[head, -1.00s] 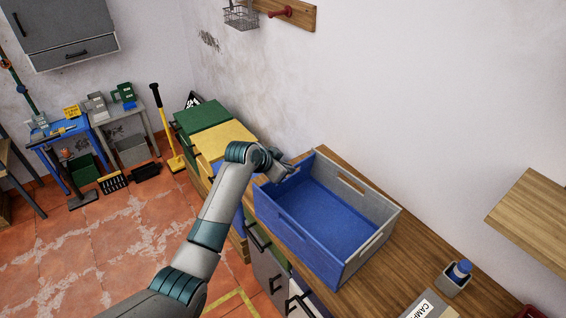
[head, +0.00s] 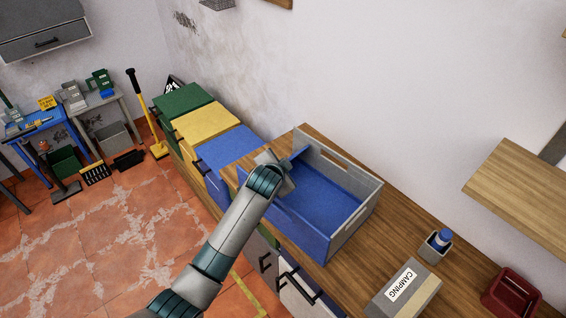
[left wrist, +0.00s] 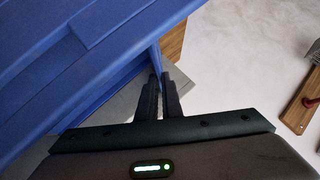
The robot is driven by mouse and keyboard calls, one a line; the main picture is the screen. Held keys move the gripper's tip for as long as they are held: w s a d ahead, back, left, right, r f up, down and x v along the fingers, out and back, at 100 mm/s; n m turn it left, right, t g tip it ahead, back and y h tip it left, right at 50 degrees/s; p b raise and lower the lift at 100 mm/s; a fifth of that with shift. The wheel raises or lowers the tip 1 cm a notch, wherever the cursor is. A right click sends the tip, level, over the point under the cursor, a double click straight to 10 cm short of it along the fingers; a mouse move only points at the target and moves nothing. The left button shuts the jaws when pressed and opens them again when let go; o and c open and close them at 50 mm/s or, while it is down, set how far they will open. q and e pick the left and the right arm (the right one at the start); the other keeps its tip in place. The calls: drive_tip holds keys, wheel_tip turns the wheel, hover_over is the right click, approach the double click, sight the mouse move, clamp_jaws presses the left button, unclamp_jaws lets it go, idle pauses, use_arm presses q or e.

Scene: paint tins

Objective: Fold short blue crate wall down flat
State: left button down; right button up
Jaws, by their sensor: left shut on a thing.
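The blue crate (head: 340,165) sits on the wooden bench in the head view, with a blue floor and inside and grey on some walls. Its far short wall (head: 299,154) leans inward over the floor, neither upright nor flat. My left gripper (head: 284,168) is at that wall, partly hidden behind my own wrist. In the left wrist view the fingers (left wrist: 162,78) are shut on the blue wall's edge (left wrist: 155,56). The other walls stand upright. My right gripper is not in view.
Blue (head: 228,145), yellow (head: 206,122) and green (head: 184,100) boxes stand beyond the crate's far end. A camping box (head: 403,290), a small holder with a blue bottle (head: 438,243) and a red bin (head: 511,293) are on the near bench.

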use_arm(q)
drive_tip(key=c, duration=1.9)
unclamp_jaws()
drive_tip(key=b+v, duration=0.3)
drive_tip(key=v, duration=1.4)
drive_tip(key=shift+s+a+r+b, duration=0.1)
drive_tip(key=shift+s+b, duration=0.05)
drive_tip(key=shift+b, duration=0.25)
